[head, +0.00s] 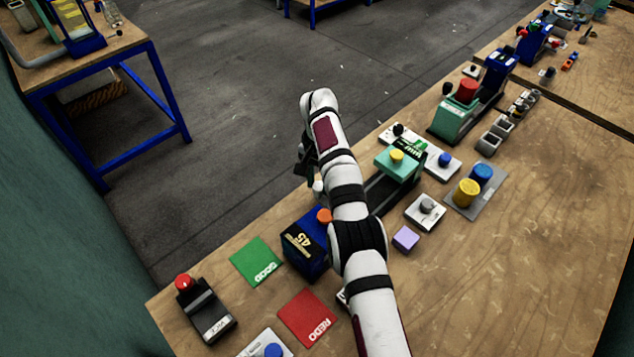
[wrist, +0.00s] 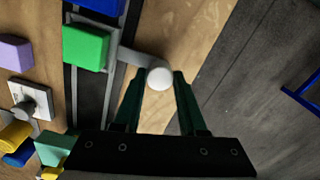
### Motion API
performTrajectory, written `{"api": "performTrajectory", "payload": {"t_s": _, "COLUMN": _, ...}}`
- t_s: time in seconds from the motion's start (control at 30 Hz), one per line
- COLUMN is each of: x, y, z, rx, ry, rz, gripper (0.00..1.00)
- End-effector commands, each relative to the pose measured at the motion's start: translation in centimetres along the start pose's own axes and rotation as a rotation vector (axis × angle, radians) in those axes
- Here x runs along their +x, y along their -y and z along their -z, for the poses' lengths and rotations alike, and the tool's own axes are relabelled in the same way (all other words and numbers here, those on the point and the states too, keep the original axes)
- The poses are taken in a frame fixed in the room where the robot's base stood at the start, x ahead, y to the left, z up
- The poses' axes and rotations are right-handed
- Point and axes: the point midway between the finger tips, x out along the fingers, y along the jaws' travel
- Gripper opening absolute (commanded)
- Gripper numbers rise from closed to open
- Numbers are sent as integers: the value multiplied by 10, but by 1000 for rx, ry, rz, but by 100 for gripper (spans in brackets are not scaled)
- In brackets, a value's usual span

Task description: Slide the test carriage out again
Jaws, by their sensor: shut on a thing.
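In the wrist view, the test carriage (wrist: 112,52) is a grey plate on dark rails (wrist: 84,100) with a green block (wrist: 85,47) on it. A grey handle arm sticks out from its side and ends in a white ball knob (wrist: 159,77). My gripper (wrist: 160,84) is shut on this knob. The carriage is beside a blue body (wrist: 104,5) at the top edge. My arm hides the carriage there.
A mint-green unit (head: 397,163) with a yellow knob stands at the rails' other end. A grey push-button unit (head: 426,210) and a lilac block (head: 405,238) lie on the near side. Green GOOD (head: 256,262) and red REDO (head: 306,318) mats lie left of my arm.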

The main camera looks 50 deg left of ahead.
Motion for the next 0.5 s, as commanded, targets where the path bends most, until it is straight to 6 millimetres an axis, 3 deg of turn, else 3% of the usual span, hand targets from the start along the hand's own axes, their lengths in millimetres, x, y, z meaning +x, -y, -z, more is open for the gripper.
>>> {"api": "performTrajectory", "payload": {"t_s": 0.03, "x": 0, "y": 0, "z": 0, "rx": 0, "ry": 0, "rz": 0, "gripper": 43}}
{"api": "performTrajectory", "payload": {"t_s": 0.2, "x": 0, "y": 0, "z": 0, "rx": 1, "ry": 0, "rz": 0, "gripper": 71}}
{"api": "performTrajectory", "payload": {"t_s": 0.5, "x": -2, "y": 0, "z": 0, "rx": 1, "ry": -1, "rz": 0, "gripper": 71}}
